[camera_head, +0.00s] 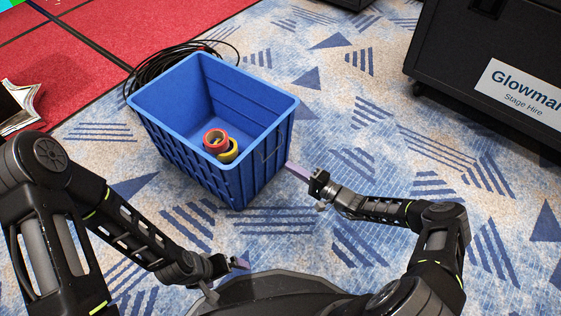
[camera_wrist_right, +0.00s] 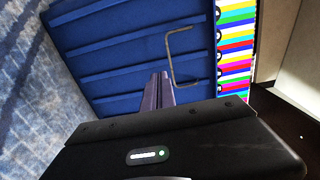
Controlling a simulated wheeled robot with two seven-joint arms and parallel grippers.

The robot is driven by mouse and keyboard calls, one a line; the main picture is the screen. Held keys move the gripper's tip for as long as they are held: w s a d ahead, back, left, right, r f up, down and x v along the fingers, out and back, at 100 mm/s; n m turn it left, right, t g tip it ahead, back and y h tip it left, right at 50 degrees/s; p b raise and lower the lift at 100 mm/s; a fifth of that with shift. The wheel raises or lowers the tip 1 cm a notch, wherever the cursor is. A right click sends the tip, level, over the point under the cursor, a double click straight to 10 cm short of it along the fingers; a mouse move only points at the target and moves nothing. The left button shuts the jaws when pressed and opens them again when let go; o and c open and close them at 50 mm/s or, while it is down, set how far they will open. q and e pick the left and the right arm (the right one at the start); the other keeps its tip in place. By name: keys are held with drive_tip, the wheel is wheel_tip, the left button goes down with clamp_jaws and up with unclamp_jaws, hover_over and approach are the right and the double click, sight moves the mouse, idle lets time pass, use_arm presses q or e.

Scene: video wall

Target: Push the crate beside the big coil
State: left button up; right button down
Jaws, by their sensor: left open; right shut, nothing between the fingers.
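The blue crate (camera_head: 212,130) stands upright on the patterned carpet, with a red tape roll (camera_head: 216,140) and a yellow one (camera_head: 229,153) inside. The big black coil (camera_head: 165,62) lies on the floor behind the crate, partly hidden by it. My right gripper (camera_head: 292,168) is shut and empty, its fingertips at the crate's right side; I cannot tell if they touch. In the right wrist view the shut fingers (camera_wrist_right: 157,92) point at the crate's ribbed wall (camera_wrist_right: 110,60), near its wire handle (camera_wrist_right: 183,58). My left gripper (camera_head: 240,264) is open, low in front of the crate.
A black case (camera_head: 440,60) labelled Glowmar stands at the right. The blue patterned carpet (camera_head: 390,120) right of the crate is clear.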

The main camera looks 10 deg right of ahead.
use_arm(q)
drive_tip(key=shift+d+p+v, duration=0.2)
drive_tip(key=shift+p+v, duration=0.35)
drive_tip(key=shift+v, duration=0.45)
use_arm(e)
drive_tip(key=v, duration=0.5)
drive_tip(key=shift+s+d, duration=0.25)
drive_tip(key=shift+s, duration=0.05)
